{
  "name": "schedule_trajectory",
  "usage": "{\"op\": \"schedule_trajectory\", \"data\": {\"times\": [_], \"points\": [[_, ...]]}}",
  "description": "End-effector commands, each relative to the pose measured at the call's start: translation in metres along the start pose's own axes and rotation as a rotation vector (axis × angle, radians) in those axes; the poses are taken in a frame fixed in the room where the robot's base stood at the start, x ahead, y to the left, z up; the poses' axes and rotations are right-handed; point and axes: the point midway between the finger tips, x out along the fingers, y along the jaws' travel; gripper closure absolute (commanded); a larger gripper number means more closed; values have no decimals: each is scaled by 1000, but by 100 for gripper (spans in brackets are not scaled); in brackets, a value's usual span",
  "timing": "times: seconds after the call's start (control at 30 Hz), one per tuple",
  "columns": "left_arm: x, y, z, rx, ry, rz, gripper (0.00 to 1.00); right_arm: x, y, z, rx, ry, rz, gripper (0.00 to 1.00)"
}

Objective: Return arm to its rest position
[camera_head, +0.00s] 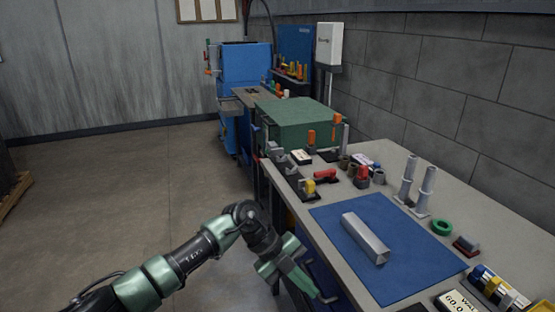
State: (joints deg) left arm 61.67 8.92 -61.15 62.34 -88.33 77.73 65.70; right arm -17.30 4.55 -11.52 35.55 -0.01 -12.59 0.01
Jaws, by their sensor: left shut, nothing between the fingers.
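My left arm comes in from the lower left, dark with green bands. Its left gripper (312,290) is shut and empty, pointing down and right beside the front edge of the workbench (500,225). It is apart from everything on the bench. A grey metal channel piece (365,238) lies on a blue mat (408,277) on the bench, to the right of the gripper. My right gripper is not in view.
Several small tools and blocks stand along the bench's far end, with two grey posts (424,190) and a green ring (441,227) behind the mat. A green box (295,128) and blue machine (246,65) stand further back. The floor (130,185) at left is clear.

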Motion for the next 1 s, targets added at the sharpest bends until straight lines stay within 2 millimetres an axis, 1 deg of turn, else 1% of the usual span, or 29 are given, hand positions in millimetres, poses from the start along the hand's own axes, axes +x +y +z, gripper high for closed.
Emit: {"op": "schedule_trajectory", "data": {"times": [0.03,0.07,0.1,0.17,0.2,0.23,0.27,0.3,0.37,0.4,0.47,0.5,0.57,0.6,0.67,0.7,0.73,0.77,0.8,0.87,0.9,0.97,1.0], "points": [[12,-10,-14,17,43,-78,100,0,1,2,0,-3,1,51],[18,-21,-24,31,70,-145,100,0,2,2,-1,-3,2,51],[24,-37,-40,45,112,-256,100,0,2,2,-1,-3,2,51],[23,-66,-64,49,171,-460,100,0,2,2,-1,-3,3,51],[16,-83,-77,37,201,-607,100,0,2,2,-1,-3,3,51],[7,-95,-85,19,217,-717,100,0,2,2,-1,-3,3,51],[-4,-105,-89,-6,225,-825,100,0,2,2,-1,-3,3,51],[-22,-114,-91,-52,228,-965,100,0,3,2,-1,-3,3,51],[-52,-120,-86,-144,212,-1161,100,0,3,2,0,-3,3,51],[-72,-117,-77,-220,188,-1281,100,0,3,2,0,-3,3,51],[-100,-104,-58,-355,135,-1441,100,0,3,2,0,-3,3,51],[-117,-89,-43,-457,90,-1532,100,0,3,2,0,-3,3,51],[-136,-57,-18,-626,8,-1641,100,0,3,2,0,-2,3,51],[-144,-31,-2,-745,-53,-1694,100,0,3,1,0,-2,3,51],[-150,10,18,-919,-143,-1738,100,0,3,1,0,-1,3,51],[-149,39,28,-1033,-204,-1749,100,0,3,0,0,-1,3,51],[-148,62,35,-1118,-249,-1749,100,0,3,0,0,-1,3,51],[-145,84,40,-1201,-294,-1741,100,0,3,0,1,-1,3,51],[-140,114,43,-1309,-350,-1721,100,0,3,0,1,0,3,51],[-129,159,44,-1467,-432,-1669,100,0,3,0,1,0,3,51],[-120,188,41,-1569,-482,-1621,100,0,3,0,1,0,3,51],[-106,229,31,-1707,-550,-1533,100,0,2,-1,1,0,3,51],[-97,252,23,-1785,-587,-1472,100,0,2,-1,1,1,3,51]]}}
